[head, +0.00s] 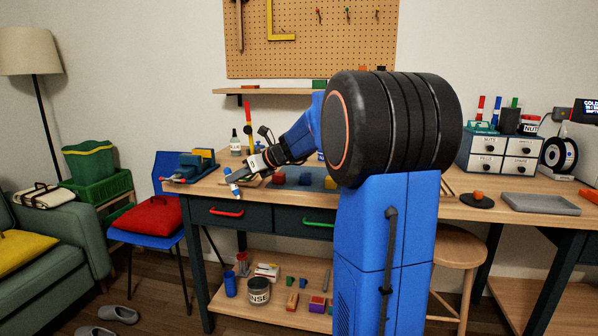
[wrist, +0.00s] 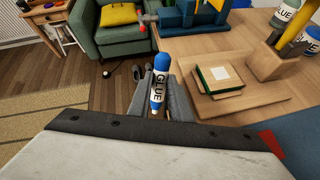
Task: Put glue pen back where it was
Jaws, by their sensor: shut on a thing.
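My gripper (head: 234,177) is shut on the glue pen, near the left end of the workbench. The glue pen (wrist: 158,84) is blue and white with a "GLUE" label. It stands out between the fingers (wrist: 166,98) in the wrist view, with floor and table edge behind it. In the head view the glue pen (head: 231,173) is small, with a blue top, at the bench's front left edge. Which spot it came from cannot be told from these frames.
The bench top (wrist: 180,60) holds a blue vise (wrist: 195,12), a green-edged block (wrist: 219,78) on a wooden board, a wooden holder (wrist: 265,62) with a yellow tool, and a glue bottle (wrist: 287,14). A red cushion (head: 157,214) lies on a blue chair left of the bench.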

